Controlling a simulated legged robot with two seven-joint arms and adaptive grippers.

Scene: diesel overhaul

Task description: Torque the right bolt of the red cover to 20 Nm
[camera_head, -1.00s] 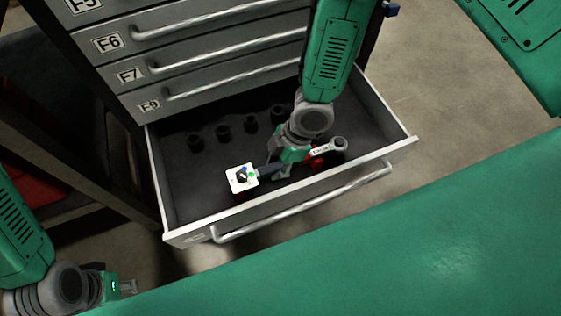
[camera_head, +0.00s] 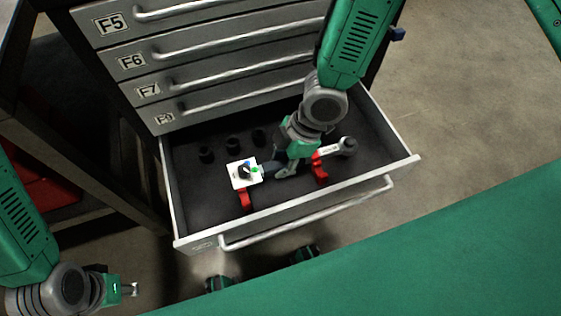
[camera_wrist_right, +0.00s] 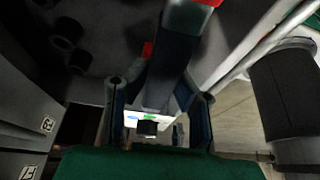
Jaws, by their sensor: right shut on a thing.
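A torque wrench lies across the open drawer in the head view, with a white display box (camera_head: 243,173) at its left end, a dark handle (camera_head: 270,169) and a ratchet head (camera_head: 346,147) at its right end. My right gripper (camera_head: 287,171) is shut on the wrench. In the right wrist view the dark handle (camera_wrist_right: 175,68) runs between its fingers (camera_wrist_right: 160,105), with the white box (camera_wrist_right: 147,122) beyond. My left gripper (camera_head: 130,289) is at the lower left, away from the drawer; its jaw opening is too small to judge. The red cover and its bolt are not in view.
Red holders (camera_head: 245,200) stand under the wrench; whether it touches them is unclear. Several black sockets (camera_head: 232,145) stand at the drawer's back. The drawer's front wall (camera_head: 290,205) is close to the wrench. Closed drawers (camera_head: 215,60) rise behind. A green surface (camera_head: 430,250) fills the lower right.

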